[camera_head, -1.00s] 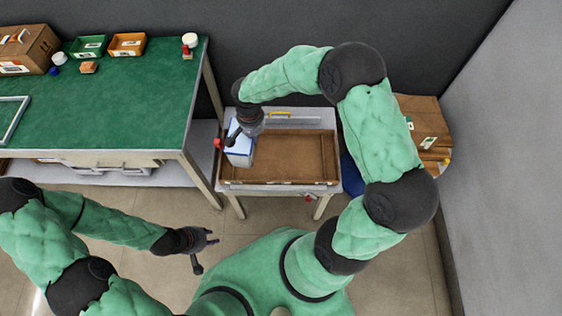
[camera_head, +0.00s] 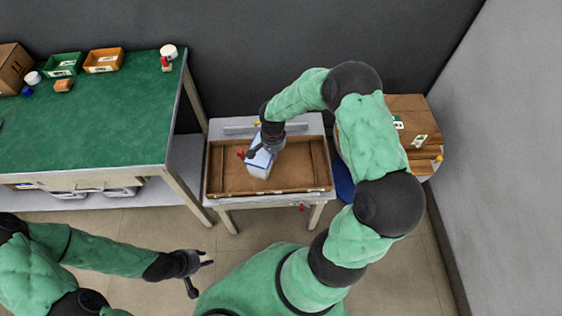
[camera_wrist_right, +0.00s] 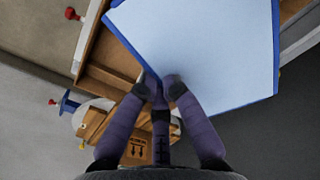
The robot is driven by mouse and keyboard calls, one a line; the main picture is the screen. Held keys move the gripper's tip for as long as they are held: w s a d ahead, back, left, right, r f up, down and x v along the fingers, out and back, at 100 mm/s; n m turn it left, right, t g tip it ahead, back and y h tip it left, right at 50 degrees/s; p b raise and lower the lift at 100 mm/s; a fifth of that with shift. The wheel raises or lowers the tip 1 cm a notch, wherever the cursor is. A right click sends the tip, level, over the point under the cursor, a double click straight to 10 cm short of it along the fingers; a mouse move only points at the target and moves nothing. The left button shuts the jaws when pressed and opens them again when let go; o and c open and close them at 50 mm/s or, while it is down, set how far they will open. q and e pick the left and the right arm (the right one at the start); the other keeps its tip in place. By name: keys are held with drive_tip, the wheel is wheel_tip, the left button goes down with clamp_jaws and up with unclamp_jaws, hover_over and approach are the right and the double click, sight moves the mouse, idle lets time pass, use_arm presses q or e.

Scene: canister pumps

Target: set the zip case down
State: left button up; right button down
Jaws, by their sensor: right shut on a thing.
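The zip case (camera_head: 259,165) is a pale, blue-edged flat case. My right gripper (camera_head: 268,148) is shut on its edge and holds it over the left-middle part of a brown shallow tray (camera_head: 225,188). In the right wrist view the case (camera_wrist_right: 205,45) fills the top, tilted, with the right gripper's fingertips (camera_wrist_right: 160,90) at its lower edge. I cannot tell whether its underside touches the tray floor. My left gripper (camera_head: 203,272) is open and empty, low above the floor at lower left, away from the case.
The tray sits on a small grey table (camera_head: 230,124) with red knobs. A green-topped workbench (camera_head: 90,130) stands to the left with a green bin (camera_head: 62,65) and an orange bin (camera_head: 103,61). Cardboard boxes (camera_head: 415,115) stand to the right, near the wall. The tray's right part is clear.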

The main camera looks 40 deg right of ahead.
drive_tip(key=d+f+b, duration=0.2)
drive_tip(key=d+f, duration=0.1)
drive_tip(key=f, duration=0.3)
drive_tip(key=shift+s+f, duration=0.15)
drive_tip(key=shift+f, duration=0.15)
drive_tip(key=shift+f, duration=0.15)
drive_tip(key=c, duration=1.4)
unclamp_jaws()
